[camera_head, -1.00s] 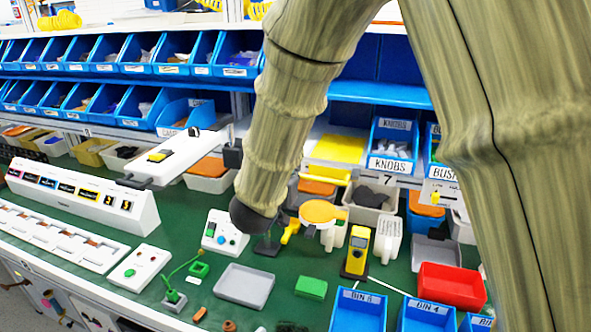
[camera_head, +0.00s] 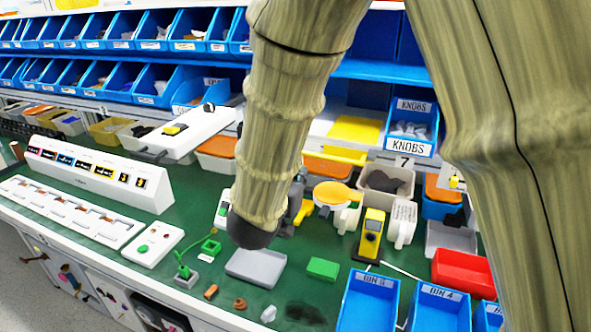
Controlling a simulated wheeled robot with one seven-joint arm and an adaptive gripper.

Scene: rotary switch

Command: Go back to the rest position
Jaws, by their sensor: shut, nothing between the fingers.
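My arm (camera_head: 285,120) hangs down across the middle of the head view, and its dark rounded lower end (camera_head: 250,232) shows in front of the green bench top. No gripper fingers can be made out; the gripper is not visible past this end. A small white box (camera_head: 222,212) with a green mark is mostly hidden behind the arm. I cannot tell which thing here is a rotary switch. A second, nearer part of my arm fills the right side.
The green bench (camera_head: 180,205) carries a white console (camera_head: 95,175), a grey tray (camera_head: 257,268), a yellow meter (camera_head: 371,236) and a red bin (camera_head: 463,272). Blue bins (camera_head: 368,303) stand at the front right. Shelves of blue bins (camera_head: 155,85) run along the back.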

